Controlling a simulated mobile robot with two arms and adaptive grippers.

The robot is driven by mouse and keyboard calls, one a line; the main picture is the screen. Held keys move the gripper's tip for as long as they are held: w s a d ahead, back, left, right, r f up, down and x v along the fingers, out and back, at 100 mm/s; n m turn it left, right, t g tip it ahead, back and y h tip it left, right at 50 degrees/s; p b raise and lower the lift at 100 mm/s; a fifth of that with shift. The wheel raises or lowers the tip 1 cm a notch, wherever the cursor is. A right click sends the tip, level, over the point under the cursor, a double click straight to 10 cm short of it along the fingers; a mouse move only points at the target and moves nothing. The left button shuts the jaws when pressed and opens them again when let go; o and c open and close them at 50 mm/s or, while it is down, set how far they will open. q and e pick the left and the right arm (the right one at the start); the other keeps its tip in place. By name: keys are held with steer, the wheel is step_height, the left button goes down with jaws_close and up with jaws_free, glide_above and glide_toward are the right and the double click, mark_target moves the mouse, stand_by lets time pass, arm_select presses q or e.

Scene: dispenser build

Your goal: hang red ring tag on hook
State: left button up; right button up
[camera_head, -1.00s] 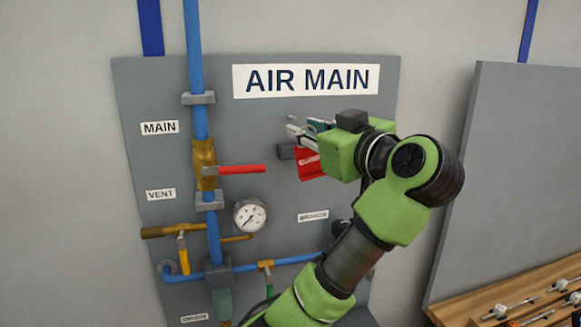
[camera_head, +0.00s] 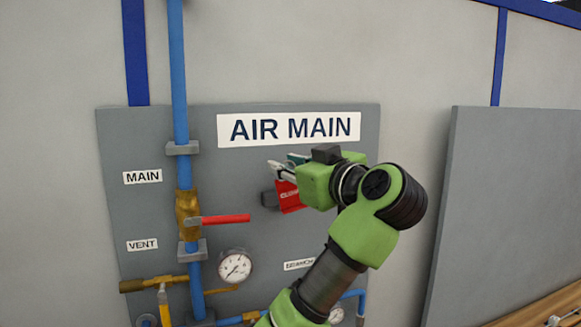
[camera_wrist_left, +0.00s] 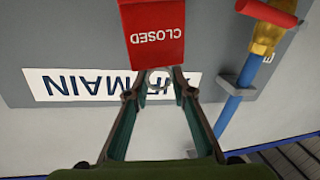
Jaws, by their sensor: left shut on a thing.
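The red tag (camera_head: 289,196), marked CLOSED, hangs below my left gripper (camera_head: 275,168) in front of the AIR MAIN panel. In the left wrist view the tag (camera_wrist_left: 155,38) is at the top, its lettering upside down. My left gripper (camera_wrist_left: 160,82) is shut on the tag's grey ring (camera_wrist_left: 158,76) there. I cannot tell whether the ring touches a hook. My right gripper is not in view.
A brass valve with a red lever (camera_head: 225,219) is on the blue pipe (camera_head: 180,110) left of the gripper. A pressure gauge (camera_head: 235,267) is below it. The AIR MAIN sign (camera_head: 289,129) is just above the gripper. A bare grey panel (camera_head: 500,210) stands at the right.

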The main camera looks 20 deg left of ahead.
arm_select(q)
steer(key=shift+w+d+f+x, duration=0.1)
steer(key=shift+x, duration=0.75)
steer(key=shift+w+d+f+x, duration=0.1)
steer(key=shift+f+x, duration=0.05)
steer(key=shift+x, duration=0.7)
steer(key=shift+w+d+f+x, duration=0.1)
steer(key=shift+d+x, duration=0.05)
steer(key=shift+x, duration=0.7)
steer(key=shift+w+f, duration=0.1)
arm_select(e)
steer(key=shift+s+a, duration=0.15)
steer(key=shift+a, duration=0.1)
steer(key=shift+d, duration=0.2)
arm_select(q)
steer(key=o, duration=1)
steer(key=shift+w, duration=0.1)
steer(key=shift+w+a+f, duration=0.15)
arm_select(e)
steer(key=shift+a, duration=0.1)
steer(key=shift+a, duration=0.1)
